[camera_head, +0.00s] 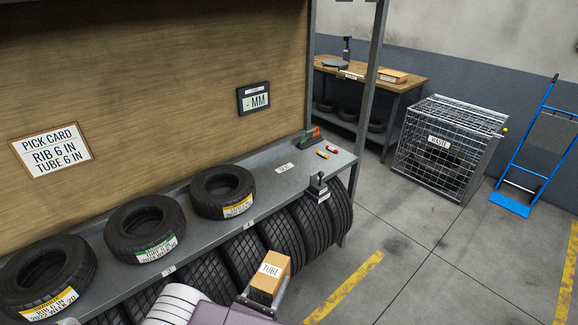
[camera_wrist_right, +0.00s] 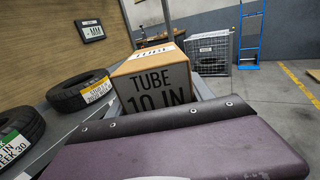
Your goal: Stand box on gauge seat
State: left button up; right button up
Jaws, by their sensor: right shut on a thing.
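A brown cardboard box marked TUBE (camera_head: 270,275) is held by my right gripper (camera_head: 262,297) in front of the shelf, low in the head view. In the right wrist view the same box (camera_wrist_right: 155,88) reads TUBE 10 IN and looks upright. My right gripper is shut on it. The box is apart from the shelf's right end. A small white label (camera_head: 284,168) lies there, its print too small to read; I cannot tell if it marks the gauge seat. A dark display (camera_head: 253,97) on the back board shows "- MM". My left gripper is not in view.
Several tyres lie on the shelf (camera_head: 265,190), including a yellow-labelled one (camera_head: 223,191); more stand below. A small black device (camera_head: 317,186) is at the shelf's front edge. A wire cage (camera_head: 450,148) stands beyond.

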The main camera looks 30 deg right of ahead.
aim_at(287, 175)
jog(key=i+l, duration=0.15)
jog(key=l, duration=0.3)
jog(key=i+l, duration=0.15)
jog(key=l, duration=0.3)
jog(key=i+l, duration=0.1)
jog(key=l, duration=0.3)
jog(key=i+l, duration=0.15)
jog(key=l, duration=0.3)
jog(key=i+l, duration=0.15)
jog(key=l, duration=0.3)
jog(key=i+l, duration=0.15)
jog(key=l, duration=0.3)
jog(key=i+l, duration=0.1)
jog(key=l, duration=0.35)
jog(key=i+l, duration=0.15)
jog(key=l, duration=0.25)
